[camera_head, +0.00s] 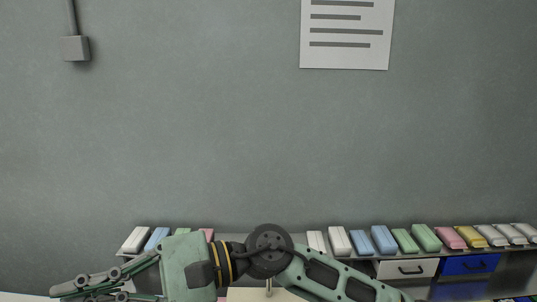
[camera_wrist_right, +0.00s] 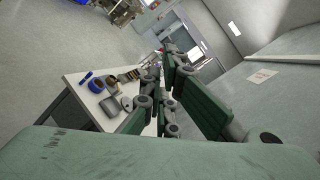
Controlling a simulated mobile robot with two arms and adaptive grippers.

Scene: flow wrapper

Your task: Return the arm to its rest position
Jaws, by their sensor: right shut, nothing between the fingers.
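My right arm (camera_head: 335,277) comes in from the lower right of the head view and lies across the bottom of the picture. Its right gripper (camera_head: 62,290) points to the lower left and is shut with nothing held. In the right wrist view the fingers of the right gripper (camera_wrist_right: 164,62) come together above the middle, with no object between them. The lower edge of the head view cuts off part of the arm. My left gripper is not in view.
Behind the arm, several coloured packs (camera_head: 382,240) stand in a row along a ledge against the grey wall (camera_head: 200,120). A white bin (camera_head: 406,268) and a blue bin (camera_head: 468,264) sit below. The wrist view shows a white table (camera_wrist_right: 88,98) with a blue roll (camera_wrist_right: 96,85).

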